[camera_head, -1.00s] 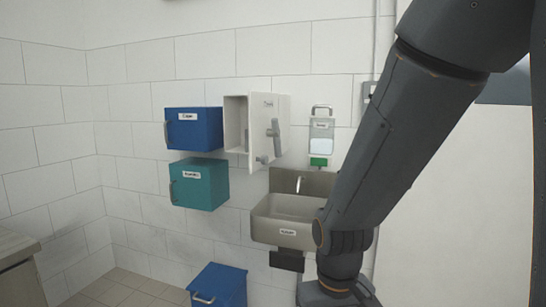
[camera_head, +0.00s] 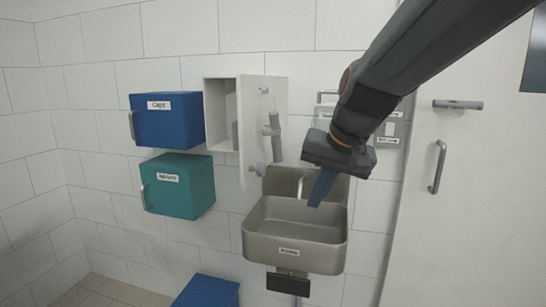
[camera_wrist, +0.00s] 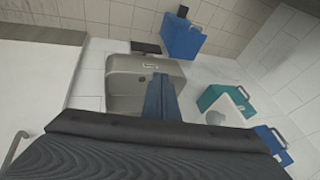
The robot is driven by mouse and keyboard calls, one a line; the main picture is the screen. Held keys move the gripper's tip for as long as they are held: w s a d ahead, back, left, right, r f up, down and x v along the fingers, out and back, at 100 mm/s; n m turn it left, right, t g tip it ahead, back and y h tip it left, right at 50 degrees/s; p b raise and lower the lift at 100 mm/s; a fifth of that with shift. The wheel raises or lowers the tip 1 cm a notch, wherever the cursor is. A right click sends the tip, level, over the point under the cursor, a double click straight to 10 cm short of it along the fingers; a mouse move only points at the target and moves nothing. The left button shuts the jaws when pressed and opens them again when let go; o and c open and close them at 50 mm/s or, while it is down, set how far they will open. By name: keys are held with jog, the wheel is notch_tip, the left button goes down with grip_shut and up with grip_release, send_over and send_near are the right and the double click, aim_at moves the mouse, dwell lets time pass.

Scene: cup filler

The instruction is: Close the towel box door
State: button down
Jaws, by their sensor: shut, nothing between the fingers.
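The towel box (camera_head: 219,91) is a white box on the tiled wall, its left side open to view. Its white door (camera_head: 252,112) stands ajar, swung out toward me with its left edge free, and has grey fittings on its face. My gripper (camera_head: 318,190) is shut and empty, pointing down over the sink, to the right of the door and below it. It is apart from the door. In the wrist view my blue fingers (camera_wrist: 160,98) appear against the sink, and a white part with a grey piece (camera_wrist: 225,113), likely the door, shows to their right.
A blue box (camera_head: 170,122) and a teal box (camera_head: 180,185) hang left of the towel box. The steel sink (camera_head: 296,236) is below my gripper. A blue bin (camera_head: 207,293) stands on the floor. A dispenser is partly hidden behind my arm.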

notch_tip(320, 180, up, 12)
jog(key=w+a+t+y, duration=0.1)
jog(key=w+a+t, duration=0.1)
jog(key=a, duration=0.1)
jog(key=w+a+f+p, duration=0.4)
jog(key=w+a+f, duration=0.2)
jog(key=w+f, duration=0.1)
jog(key=shift+f+m, duration=0.4)
jog(key=shift+f, duration=0.15)
jog(key=shift+w, duration=0.15)
